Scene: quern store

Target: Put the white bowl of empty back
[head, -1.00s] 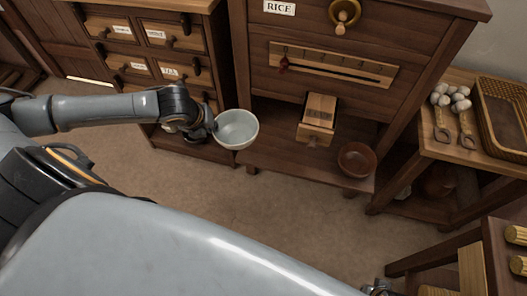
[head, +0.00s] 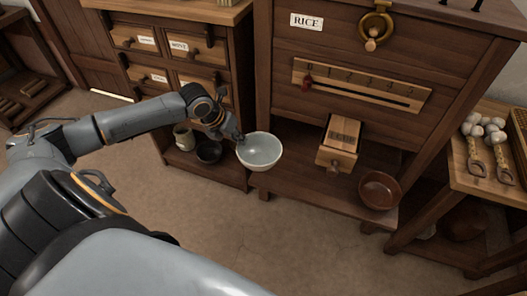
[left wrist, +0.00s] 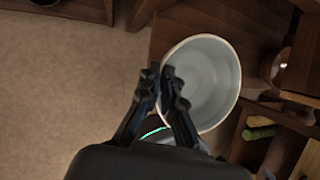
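The white bowl (head: 261,152) is empty inside and roughly level, in front of the low shelf of the rice cabinet in the head view. My left gripper (head: 236,139) is at its left rim. In the left wrist view the white bowl (left wrist: 204,78) lies beyond the fingertips, and the left gripper's fingers (left wrist: 166,88) are closed on its rim, one on each side. The bowl seems to hang above the floor. My right gripper is not in view.
The rice cabinet (head: 350,60) has a wooden box (head: 338,148) and a brown bowl (head: 379,189) on its low shelf. A dark bowl (head: 209,152) and a jar (head: 184,138) stand under the drawers at left. A side table (head: 460,165) stands at right. The floor in front is clear.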

